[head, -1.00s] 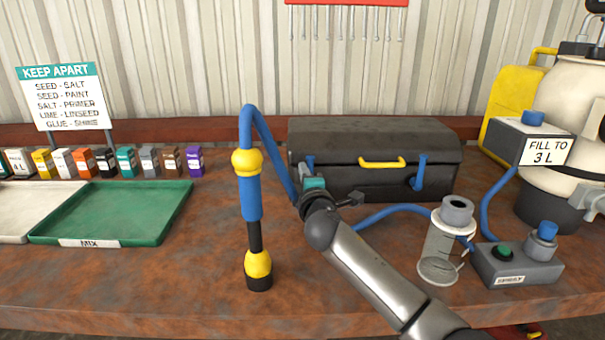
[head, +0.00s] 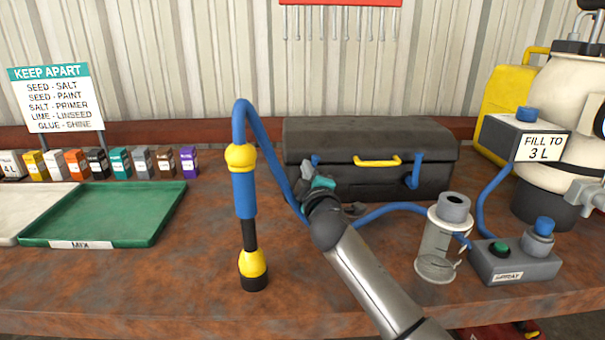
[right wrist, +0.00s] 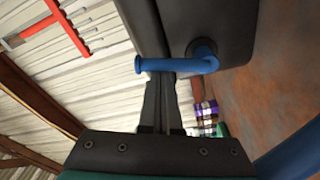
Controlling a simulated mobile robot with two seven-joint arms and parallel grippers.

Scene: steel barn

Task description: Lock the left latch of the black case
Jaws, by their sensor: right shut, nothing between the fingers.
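The black case (head: 437,143) stands closed at the back of the bench, with a yellow handle (head: 377,161) on its front. Its blue left latch (head: 315,160) shows only its top above my right gripper (head: 322,188) in the head view; my gripper hides the rest. In the right wrist view the latch (right wrist: 178,65) is a bent blue bar standing out from the case (right wrist: 238,28). My shut, empty right fingers (right wrist: 161,78) are right at this bar; I cannot tell whether they touch it. The blue right latch (head: 413,171) is clear of my gripper. My left gripper is not in view.
A blue and yellow hose wand (head: 244,195) stands left of my right arm. A clear cylinder (head: 437,250) and a grey pedal box (head: 515,265) stand to the right. A green tray (head: 120,205) and small boxes lie left.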

